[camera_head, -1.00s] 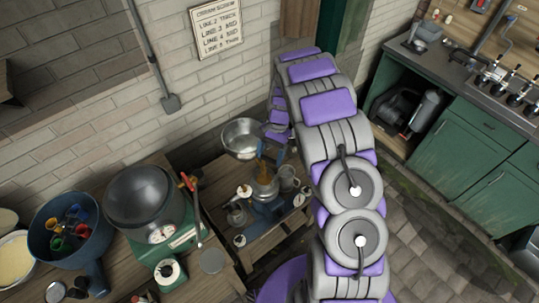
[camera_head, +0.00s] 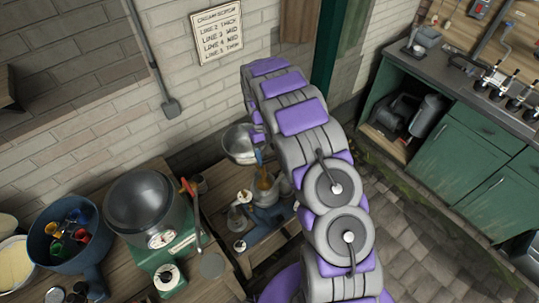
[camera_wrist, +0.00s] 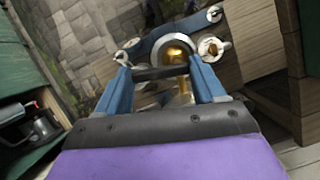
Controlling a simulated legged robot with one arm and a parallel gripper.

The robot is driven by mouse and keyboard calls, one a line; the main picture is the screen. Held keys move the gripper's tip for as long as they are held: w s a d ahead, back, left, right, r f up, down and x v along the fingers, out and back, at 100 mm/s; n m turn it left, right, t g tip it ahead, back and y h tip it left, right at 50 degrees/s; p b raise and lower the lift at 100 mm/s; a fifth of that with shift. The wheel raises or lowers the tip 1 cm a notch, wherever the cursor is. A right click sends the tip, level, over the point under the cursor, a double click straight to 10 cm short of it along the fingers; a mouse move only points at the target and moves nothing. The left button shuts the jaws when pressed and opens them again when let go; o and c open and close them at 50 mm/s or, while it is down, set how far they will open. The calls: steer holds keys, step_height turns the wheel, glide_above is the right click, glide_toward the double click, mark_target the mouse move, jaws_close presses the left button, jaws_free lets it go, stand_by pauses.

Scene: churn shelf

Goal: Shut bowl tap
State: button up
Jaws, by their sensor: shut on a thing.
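The steel bowl (camera_head: 237,145) sits at the back of the low wooden stand, with brass parts (camera_head: 264,180) in front of it. My gripper (camera_head: 259,157) reaches down beside the bowl's right side. In the wrist view my gripper's blue fingers (camera_wrist: 160,70) are shut on a dark bar (camera_wrist: 160,73), which looks like the tap handle. A brass piece (camera_wrist: 175,56) stands just beyond the bar, in front of a round metal rim. The handle's exact angle, and whether the tap is open or shut, cannot be told.
A red-handled lever (camera_head: 190,190) rises near the stand. Green cabinets (camera_head: 460,150) stand at right. The stone floor (camera_head: 415,230) is clear.

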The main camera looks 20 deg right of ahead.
steer(key=shift+w+a+n+h, duration=0.1)
steer(key=shift+n+h, duration=0.15)
steer(key=shift+n, duration=0.35)
steer(key=shift+w+a+n+h, duration=0.1)
steer(key=shift+n+h, duration=0.15)
steer(key=shift+n, duration=0.35)
steer(key=o, duration=1)
steer(key=shift+o, duration=0.2)
steer(key=shift+w+r, duration=0.1)
steer(key=shift+w, duration=0.05)
steer(key=v, duration=1.7)
steer(key=shift+a+p, duration=0.2)
steer(key=shift+p, duration=0.2)
